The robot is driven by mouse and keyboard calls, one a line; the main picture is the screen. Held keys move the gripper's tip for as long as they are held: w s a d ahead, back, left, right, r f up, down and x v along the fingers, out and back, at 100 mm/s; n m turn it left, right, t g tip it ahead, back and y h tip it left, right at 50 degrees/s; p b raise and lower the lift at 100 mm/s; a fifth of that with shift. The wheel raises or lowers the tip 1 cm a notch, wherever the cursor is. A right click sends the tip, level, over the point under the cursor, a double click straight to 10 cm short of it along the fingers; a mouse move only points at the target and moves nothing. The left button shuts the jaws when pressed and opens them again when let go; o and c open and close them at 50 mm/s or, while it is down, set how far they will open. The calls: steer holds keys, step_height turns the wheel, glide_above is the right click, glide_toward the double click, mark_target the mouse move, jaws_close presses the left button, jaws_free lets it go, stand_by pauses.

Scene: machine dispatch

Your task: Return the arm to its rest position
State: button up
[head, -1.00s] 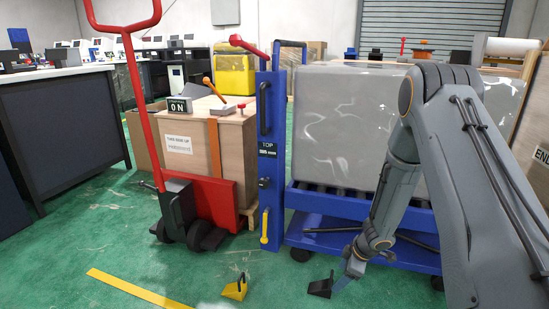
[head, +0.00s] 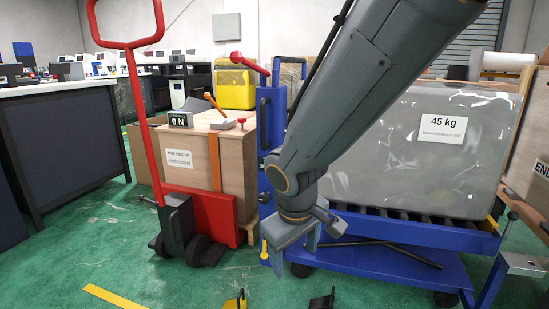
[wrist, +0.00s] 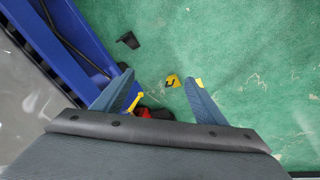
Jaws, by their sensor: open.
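My arm crosses the head view from the top right down to the middle. My gripper (head: 294,254) hangs in front of the left end of the blue cart (head: 395,235), with its fingers pointing down. In the wrist view my gripper (wrist: 156,92) is open, its two blue-grey fingers spread apart with nothing held between them. Beyond the fingers lie the green floor, a yellow wedge (wrist: 173,80) and a black wedge (wrist: 128,40). The arm hides much of the blue post and part of the wrapped load.
A grey wrapped load (head: 400,150) labelled 45 kg stands on the blue cart. A red pallet truck (head: 205,210) and a wooden crate (head: 190,155) stand to the left. A dark workbench (head: 65,145) is at the far left. Open green floor lies at the front left.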

steer(key=s+a+r+g+y, duration=0.1)
steer(key=s+a+r+g, duration=0.15)
steer(key=s, duration=0.75)
steer(key=s+a+r+g+y, duration=0.1)
steer(key=s+a+r, duration=0.15)
steer(key=s, duration=0.85)
steer(key=d+r+m+p, duration=0.2)
steer(key=d+r+p, duration=0.4)
steer(key=r+p, duration=0.3)
steer(key=d+r+m+h+p, duration=0.1)
steer(key=d+r+m+p, duration=0.2)
steer(key=d+r+p, duration=0.4)
steer(key=d+r+m+p, duration=0.2)
steer(key=d+r+p, duration=0.4)
steer(key=r+p, duration=0.6)
steer(key=p, duration=0.9)
steer(key=shift+d+p, duration=0.4)
steer(key=shift+w+r, duration=0.1)
steer(key=shift+w, duration=0.05)
